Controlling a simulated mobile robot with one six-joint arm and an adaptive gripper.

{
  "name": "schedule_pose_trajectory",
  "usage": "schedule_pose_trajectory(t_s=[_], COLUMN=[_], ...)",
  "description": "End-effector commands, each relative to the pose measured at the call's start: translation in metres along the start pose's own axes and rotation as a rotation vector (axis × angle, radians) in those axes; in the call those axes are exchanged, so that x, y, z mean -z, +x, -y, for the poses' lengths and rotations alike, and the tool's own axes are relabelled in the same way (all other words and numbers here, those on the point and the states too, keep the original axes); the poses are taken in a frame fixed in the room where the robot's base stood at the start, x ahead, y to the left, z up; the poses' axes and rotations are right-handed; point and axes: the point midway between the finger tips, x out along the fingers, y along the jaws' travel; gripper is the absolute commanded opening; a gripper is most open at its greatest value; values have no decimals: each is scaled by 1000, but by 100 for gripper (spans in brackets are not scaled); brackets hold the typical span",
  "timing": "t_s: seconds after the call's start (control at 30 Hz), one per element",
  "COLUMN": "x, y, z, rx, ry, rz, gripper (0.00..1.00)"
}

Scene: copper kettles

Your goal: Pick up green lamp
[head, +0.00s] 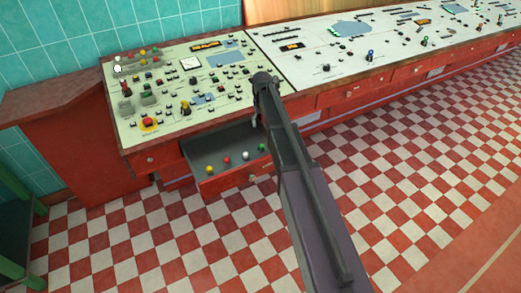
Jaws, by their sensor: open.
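The green lamp (262,147) is small and round. It lies at the right end of a row of lamps in the open drawer (200,187) under the left control panel. To its left lie a white lamp (246,154), a red lamp (227,160) and a yellow lamp (210,170). My gripper (255,121) is small and mostly hidden by my dark arm. It is open, at the panel's front edge, and appears above the green lamp in the picture. It looks apart from the lamp, and I see nothing held.
The pale left control panel (218,90) carries many knobs and small coloured lamps. A longer panel (300,60) continues to the right above red drawers. A green-framed stand (15,215) is at the lower left. The checkered floor (400,170) is clear.

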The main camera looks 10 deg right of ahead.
Motion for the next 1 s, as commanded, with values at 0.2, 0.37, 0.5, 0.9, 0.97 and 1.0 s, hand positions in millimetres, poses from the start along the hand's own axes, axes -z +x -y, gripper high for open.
schedule_pose_trajectory(t_s=[0.2, 0.37, 0.5, 0.9, 0.97, 1.0], x=[0, 0, 0, 0, 0, 0], y=[1, 7, 17, 47, 52, 55], z=[1, 1, 1, 2, 2, 2], rx=[0, 0, 0, 0, 0, 0], ry=[0, 0, 0, -1, -1, -1], rz=[0, 0, 0, 0, 0, 0], gripper=[77, 77, 77, 77, 77, 77])
